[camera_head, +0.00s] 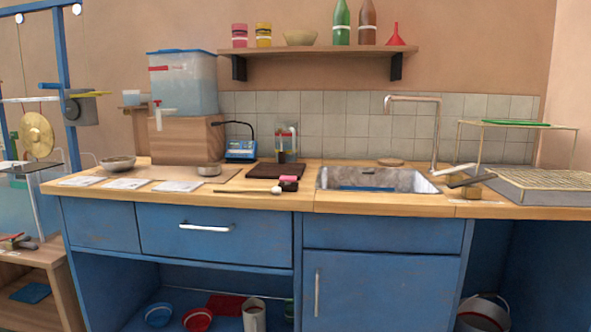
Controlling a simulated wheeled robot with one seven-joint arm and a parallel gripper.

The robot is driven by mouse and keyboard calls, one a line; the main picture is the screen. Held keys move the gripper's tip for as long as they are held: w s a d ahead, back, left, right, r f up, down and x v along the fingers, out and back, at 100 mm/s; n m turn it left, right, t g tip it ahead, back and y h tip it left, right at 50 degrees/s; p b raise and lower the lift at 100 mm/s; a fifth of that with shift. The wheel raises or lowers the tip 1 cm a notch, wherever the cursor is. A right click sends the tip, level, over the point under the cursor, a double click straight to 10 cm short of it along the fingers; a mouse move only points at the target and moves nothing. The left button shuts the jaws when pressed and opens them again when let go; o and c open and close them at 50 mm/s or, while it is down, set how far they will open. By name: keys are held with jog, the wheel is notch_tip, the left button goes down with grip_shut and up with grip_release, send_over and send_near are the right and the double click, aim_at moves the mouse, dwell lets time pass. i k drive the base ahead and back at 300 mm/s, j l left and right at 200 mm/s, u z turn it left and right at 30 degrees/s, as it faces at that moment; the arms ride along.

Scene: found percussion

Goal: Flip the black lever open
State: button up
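A dark flat bar (472,180), which looks like the black lever, lies at a slight slant over a small brown block (472,191) on the counter, just right of the sink. A pale, similar bar (454,169) sits just behind and left of it. Their joints are too small to make out. My gripper is not in view, and nothing is seen touching the dark bar.
The wooden counter (388,201) holds the sink (376,180) with its tall faucet (437,135). A grey tray with a wire grid (540,180) stands right of the bars, under a wire rack (515,126). A blue device (240,150) stands left of the sink.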

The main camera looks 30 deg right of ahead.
aim_at(472, 182)
jog(key=z, duration=2)
